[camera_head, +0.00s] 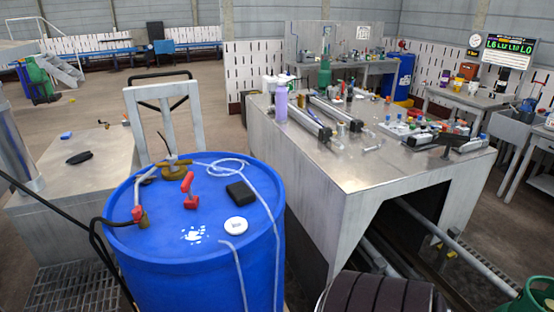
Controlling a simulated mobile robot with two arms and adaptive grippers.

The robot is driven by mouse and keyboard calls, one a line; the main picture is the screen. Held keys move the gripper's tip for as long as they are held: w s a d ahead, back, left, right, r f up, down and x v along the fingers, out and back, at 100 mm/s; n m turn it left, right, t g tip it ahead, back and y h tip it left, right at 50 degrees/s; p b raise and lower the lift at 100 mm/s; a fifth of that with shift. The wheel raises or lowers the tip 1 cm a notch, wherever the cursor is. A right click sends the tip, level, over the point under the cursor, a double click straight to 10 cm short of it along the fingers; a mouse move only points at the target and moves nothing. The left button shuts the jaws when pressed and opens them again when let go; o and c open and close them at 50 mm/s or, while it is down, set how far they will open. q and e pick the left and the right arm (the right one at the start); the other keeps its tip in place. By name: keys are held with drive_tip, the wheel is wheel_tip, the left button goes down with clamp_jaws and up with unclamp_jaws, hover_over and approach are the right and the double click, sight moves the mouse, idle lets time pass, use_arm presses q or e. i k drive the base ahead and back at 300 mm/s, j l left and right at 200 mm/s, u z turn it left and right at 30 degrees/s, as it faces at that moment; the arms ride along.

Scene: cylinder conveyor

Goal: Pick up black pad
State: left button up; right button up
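A small black rectangular pad (241,192) lies flat on top of the blue drum (150,228), toward its right side. A round white disc (236,225) lies just in front of it, and a pale hose (262,193) runs close by on its right. Another flat black item (79,157), rounded in outline, lies on the metal table at the left; I cannot tell what it is. Neither of my grippers shows in the head view, and nothing is touching the black pad.
The drum top also carries a red-handled valve (189,190) and brass fittings (175,167). A metal workbench (350,180) with tools and bottles stands to the right. A dark ribbed object (380,294) fills the bottom edge. A metal frame (168,108) rises behind the drum.

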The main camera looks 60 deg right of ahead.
sight(241, 195)
drive_tip(key=z, duration=1.7)
